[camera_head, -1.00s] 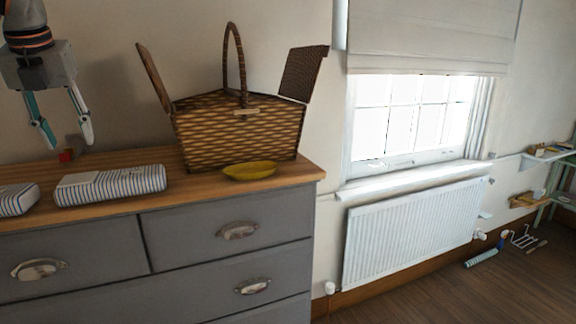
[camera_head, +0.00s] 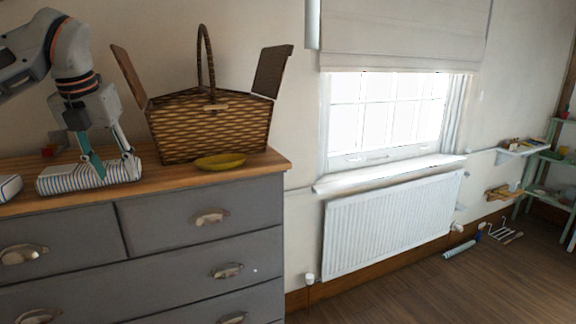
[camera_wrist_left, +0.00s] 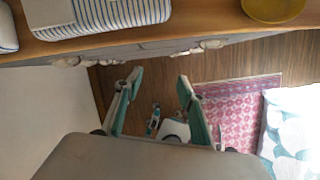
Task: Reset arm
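My left gripper (camera_head: 117,166) comes in from the left in the head view and hangs fingers down in front of the striped folded cloth (camera_head: 62,179) on the dresser. In the left wrist view its two fingers (camera_wrist_left: 158,82) are apart with nothing between them. The floor shows below them, and the dresser edge runs across the top of that view. My right gripper is in neither view.
A white radiator (camera_head: 390,222) stands under the window. A pink rug (camera_wrist_left: 232,112) lies on the floor.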

